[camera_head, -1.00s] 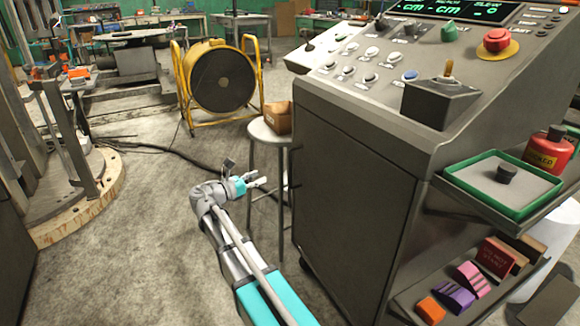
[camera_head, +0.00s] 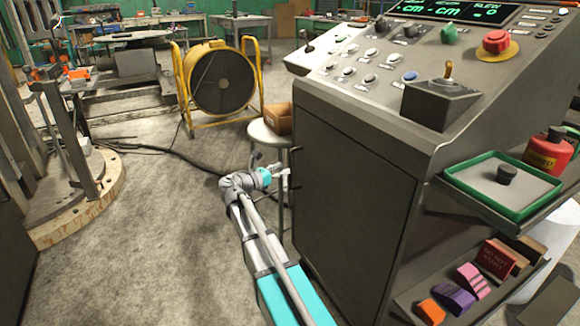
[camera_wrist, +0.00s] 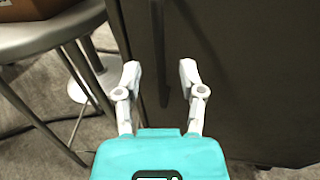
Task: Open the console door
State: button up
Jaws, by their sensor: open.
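The console (camera_head: 425,140) stands at the right in the head view, with its closed grey door (camera_head: 352,205) on the side toward my arm. The wrist view shows the door (camera_wrist: 245,70) filling the right half. A dark upright handle (camera_wrist: 160,52) runs down the door near its left edge. My gripper (camera_head: 283,178) is at the door's left edge in the head view. In the wrist view my gripper (camera_wrist: 159,72) is open, with its pale fingers appearing on either side of the handle's lower part. I cannot tell whether either finger touches it.
A round stool (camera_head: 265,133) with a brown box (camera_head: 279,118) stands close to the left of the door. A yellow fan (camera_head: 222,82) and cables lie behind. A side shelf with a green tray (camera_head: 505,184) juts from the console.

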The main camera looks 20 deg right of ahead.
jog(key=shift+x, duration=2.2)
grip_shut()
jog(key=shift+a, duration=0.15)
